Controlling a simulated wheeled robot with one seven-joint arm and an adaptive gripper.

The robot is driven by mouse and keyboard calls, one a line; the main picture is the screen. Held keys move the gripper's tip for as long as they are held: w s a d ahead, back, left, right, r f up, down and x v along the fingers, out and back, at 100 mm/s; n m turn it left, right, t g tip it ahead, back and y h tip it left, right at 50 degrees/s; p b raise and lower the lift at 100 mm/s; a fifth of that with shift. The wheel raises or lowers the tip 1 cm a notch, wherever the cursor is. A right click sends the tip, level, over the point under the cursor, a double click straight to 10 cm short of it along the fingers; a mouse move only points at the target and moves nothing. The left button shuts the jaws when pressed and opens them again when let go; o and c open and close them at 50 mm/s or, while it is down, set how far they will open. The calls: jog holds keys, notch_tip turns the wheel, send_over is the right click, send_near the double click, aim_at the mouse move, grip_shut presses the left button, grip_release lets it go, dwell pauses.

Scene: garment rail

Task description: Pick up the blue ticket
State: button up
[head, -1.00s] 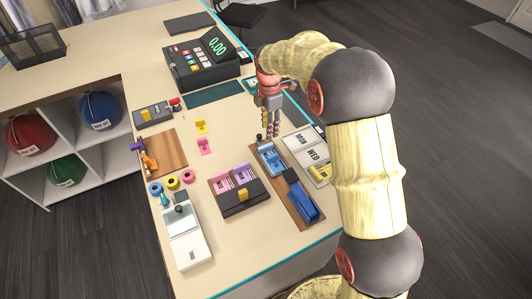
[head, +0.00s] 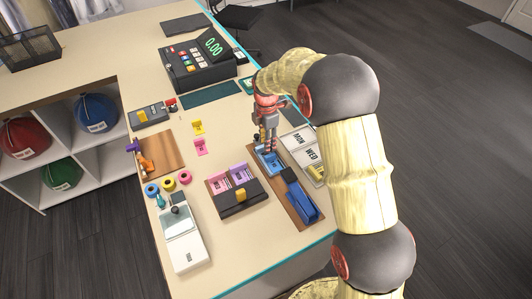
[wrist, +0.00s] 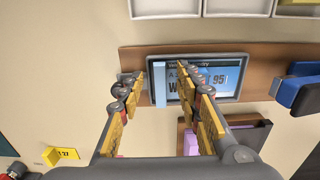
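The blue ticket (wrist: 222,76) lies flat in a dark-framed holder (wrist: 235,98) on a brown wooden board (wrist: 262,70); it has dark print with "95". In the head view the blue ticket (head: 274,163) is partly hidden behind my gripper (head: 266,146). In the wrist view my gripper (wrist: 170,82) is open, its yellow-padded fingers apart with nothing held between them. The fingertips reach over the left part of the ticket and holder. I cannot tell if they touch it.
A blue stapler-like tool (head: 302,201) stands on the same board. Pink and purple tickets sit in a dark holder (head: 240,202) to the left. White trays (head: 312,153) lie to the right. A cash register (head: 198,66) stands farther back.

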jog(key=shift+c, duration=1.2)
jog(key=c, duration=0.6)
jog(key=shift+r, duration=0.5)
jog(key=r, duration=0.2)
jog(key=r+p, duration=0.1)
jog(key=shift+s, duration=0.25)
jog(key=s+r+p, duration=0.5)
jog(key=s+r, duration=0.8)
jog(key=r, duration=0.1)
jog(key=shift+s+p, duration=0.2)
jog(key=shift+p, duration=0.1)
